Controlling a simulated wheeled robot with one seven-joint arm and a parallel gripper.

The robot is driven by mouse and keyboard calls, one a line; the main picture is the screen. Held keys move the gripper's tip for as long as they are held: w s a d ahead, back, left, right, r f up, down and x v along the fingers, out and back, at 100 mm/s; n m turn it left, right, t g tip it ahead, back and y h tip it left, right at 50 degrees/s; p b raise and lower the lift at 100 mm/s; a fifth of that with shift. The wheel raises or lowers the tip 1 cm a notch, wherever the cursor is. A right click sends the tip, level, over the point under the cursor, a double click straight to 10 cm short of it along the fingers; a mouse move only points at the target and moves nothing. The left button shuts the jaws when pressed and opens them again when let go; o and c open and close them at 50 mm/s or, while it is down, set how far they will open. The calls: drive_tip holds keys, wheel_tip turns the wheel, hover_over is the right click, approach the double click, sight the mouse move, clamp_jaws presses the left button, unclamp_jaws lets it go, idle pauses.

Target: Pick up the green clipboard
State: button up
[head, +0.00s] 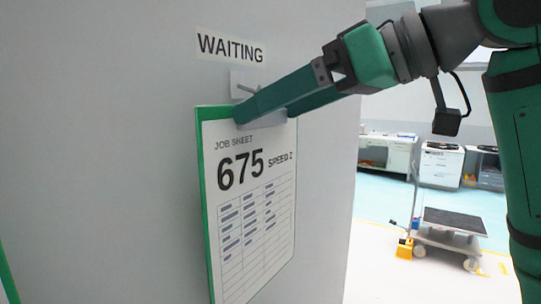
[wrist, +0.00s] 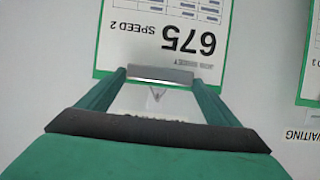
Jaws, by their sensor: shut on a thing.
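The green clipboard (head: 202,190) hangs against a pale wall panel in the head view, with a job sheet reading "675 SPEED Z" on it. A small peg on a pale plate (head: 243,86) is just above it, under a "WAITING" label. My gripper (head: 240,116) reaches in from the right and is shut on the clipboard's top edge, at its clip. In the wrist view the clipboard (wrist: 227,45) appears upside down, with its metal clip (wrist: 160,75) between my fingertips. Whether the clipboard still touches the peg or the panel, I cannot tell.
A second green-edged board (wrist: 308,75) with a sheet is at the right of the wrist view, near another "WAITING" label (wrist: 300,136). Behind the panel, a cart (head: 450,225) stands on the floor by white cabinets (head: 440,165).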

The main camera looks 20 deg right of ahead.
drive_tip(key=shift+r, duration=0.1)
drive_tip(key=s+d, duration=1.1)
drive_tip(key=s, duration=0.3)
drive_tip(key=shift+r, duration=0.2)
idle(0.4)
